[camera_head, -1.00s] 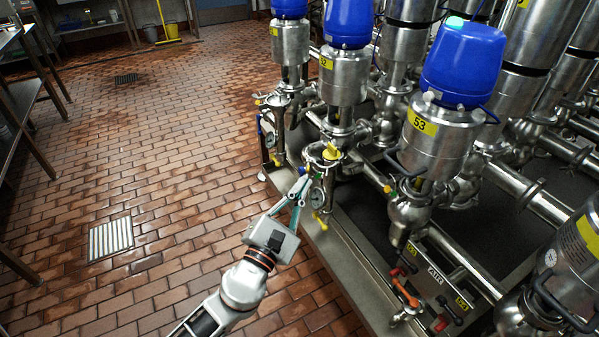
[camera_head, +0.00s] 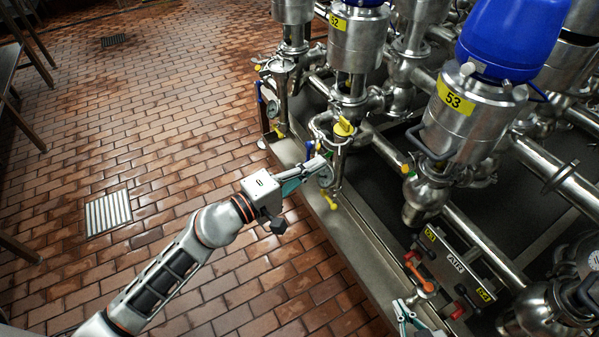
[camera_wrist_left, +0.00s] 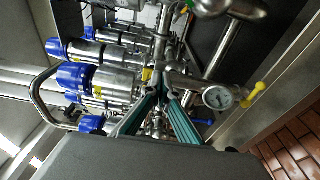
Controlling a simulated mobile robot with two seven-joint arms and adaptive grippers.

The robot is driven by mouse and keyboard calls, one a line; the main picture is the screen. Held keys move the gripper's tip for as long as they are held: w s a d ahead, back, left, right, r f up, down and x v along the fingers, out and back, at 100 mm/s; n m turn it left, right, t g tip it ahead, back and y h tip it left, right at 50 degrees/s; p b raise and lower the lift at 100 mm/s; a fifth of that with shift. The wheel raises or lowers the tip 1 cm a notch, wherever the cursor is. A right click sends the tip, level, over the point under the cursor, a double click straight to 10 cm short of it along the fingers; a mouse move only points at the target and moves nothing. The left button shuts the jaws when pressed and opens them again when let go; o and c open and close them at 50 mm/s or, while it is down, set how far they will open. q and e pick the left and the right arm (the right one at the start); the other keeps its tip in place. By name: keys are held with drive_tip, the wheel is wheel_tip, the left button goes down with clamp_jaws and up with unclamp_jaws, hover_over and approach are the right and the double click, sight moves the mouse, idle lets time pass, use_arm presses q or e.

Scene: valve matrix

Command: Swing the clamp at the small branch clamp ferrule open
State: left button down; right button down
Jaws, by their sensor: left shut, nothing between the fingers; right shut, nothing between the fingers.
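A steel clamp ring (camera_head: 322,124) with a yellow wing-like part (camera_head: 343,127) sits on the small vertical branch below valve 52; I cannot tell whether it is fastened. My left gripper (camera_head: 318,165) is shut and empty, just below the clamp and beside the pressure gauge (camera_head: 325,176); contact is unclear. In the left wrist view its teal fingers (camera_wrist_left: 165,94) meet at the tips, with the gauge (camera_wrist_left: 218,97) to their right. My right gripper (camera_head: 401,306) shows only its teal fingers at the bottom edge, shut and empty, away from the clamp.
A yellow-handled valve (camera_head: 329,200) hangs below the gauge. Valve 53 (camera_head: 466,110) and its pipes stand close at the right. Red and orange handles (camera_head: 420,276) are beside the AIR plate (camera_head: 455,261).

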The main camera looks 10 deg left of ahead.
use_arm(q)
drive_tip(key=shift+x, duration=1.5)
use_arm(e)
drive_tip(key=shift+w+a+r, duration=0.1)
drive_tip(key=shift+w+r, duration=0.05)
drive_tip(key=shift+w, duration=0.05)
drive_tip(key=shift+r, duration=0.1)
use_arm(q)
drive_tip(key=shift+s+d, duration=0.2)
use_arm(e)
drive_tip(key=shift+w+a+r, duration=0.1)
drive_tip(key=shift+w+r, duration=0.05)
drive_tip(key=shift+r, duration=0.1)
